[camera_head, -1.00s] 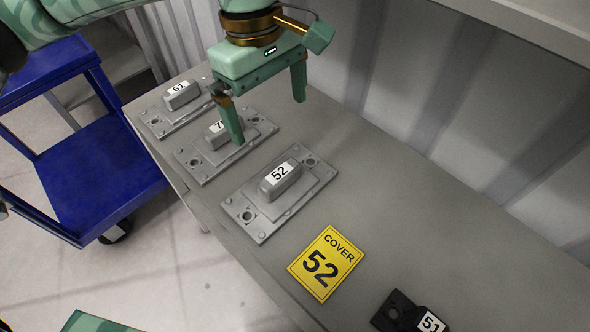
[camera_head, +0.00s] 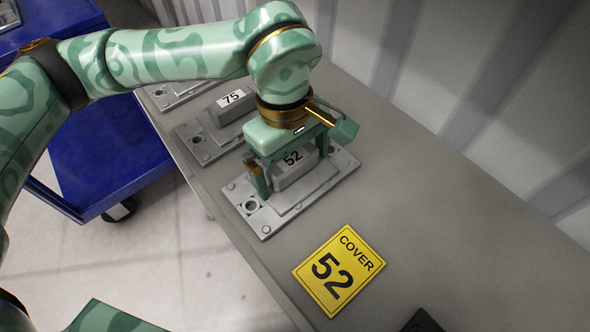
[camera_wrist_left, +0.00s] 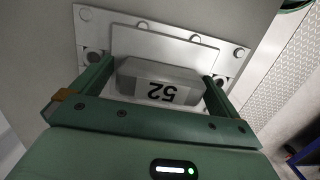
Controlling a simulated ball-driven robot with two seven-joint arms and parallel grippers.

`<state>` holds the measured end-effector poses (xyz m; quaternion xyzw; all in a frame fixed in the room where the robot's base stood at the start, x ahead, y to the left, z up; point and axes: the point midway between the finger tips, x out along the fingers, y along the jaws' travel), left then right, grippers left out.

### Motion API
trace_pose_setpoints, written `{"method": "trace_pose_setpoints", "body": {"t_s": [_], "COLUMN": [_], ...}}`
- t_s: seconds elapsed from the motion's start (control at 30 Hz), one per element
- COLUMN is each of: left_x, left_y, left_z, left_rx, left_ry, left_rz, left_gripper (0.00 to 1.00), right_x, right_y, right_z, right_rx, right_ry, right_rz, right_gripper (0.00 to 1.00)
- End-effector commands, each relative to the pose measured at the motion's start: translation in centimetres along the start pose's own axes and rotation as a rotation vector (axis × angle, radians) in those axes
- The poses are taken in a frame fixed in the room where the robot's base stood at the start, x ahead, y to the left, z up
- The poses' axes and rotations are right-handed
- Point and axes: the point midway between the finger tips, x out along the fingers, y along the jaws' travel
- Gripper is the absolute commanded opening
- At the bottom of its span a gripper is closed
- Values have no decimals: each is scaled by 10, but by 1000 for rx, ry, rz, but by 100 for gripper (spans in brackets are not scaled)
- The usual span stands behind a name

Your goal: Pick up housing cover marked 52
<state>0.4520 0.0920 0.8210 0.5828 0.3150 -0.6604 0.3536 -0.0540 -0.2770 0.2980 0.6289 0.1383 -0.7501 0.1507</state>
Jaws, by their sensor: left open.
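The grey housing cover marked 52 (camera_head: 266,222) lies flat on the grey worktop, a flat plate with holes and a raised block handle labelled 52. My left gripper (camera_head: 291,164) is over it, open, with one finger on each side of the handle. In the left wrist view the cover (camera_wrist_left: 150,36) shows with its handle between the two fingers (camera_wrist_left: 158,82), and small gaps seem to remain. The gripper hides part of the handle in the head view. My right gripper is not in view.
A cover marked 75 (camera_head: 231,100) lies just behind, and another plate (camera_head: 176,96) lies beyond it. A yellow COVER 52 sign (camera_head: 338,270) lies in front. A dark part (camera_head: 423,322) shows at the bottom edge. A blue cart (camera_head: 110,160) stands left; a ribbed wall is at right.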

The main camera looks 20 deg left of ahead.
Motion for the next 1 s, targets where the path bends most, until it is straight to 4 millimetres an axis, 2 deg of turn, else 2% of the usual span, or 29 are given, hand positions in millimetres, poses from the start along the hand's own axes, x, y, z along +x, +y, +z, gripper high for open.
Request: {"method": "trace_pose_setpoints", "body": {"t_s": [0.2, 0.4, 0.43, 0.77, 0.87, 1.0], "left_x": [-1, -1, -1, -8, -20, -46], "left_y": [0, 0, 0, 0, 0, -5], "left_z": [0, 0, 0, 1, 3, 8], "left_rx": [1, 1, 1, 1, 2, 4], "left_ry": [1, 1, 1, 2, 4, 5], "left_rz": [3, 3, 4, 5, 10, 10], "left_gripper": [100, 44, 42, 42, 42, 42], "right_x": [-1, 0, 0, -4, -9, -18], "right_y": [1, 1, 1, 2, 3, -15], "right_z": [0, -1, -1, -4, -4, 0], "right_rx": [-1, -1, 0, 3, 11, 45], "right_ry": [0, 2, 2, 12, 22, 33], "right_rz": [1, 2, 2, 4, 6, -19], "right_gripper": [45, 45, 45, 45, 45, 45]}}
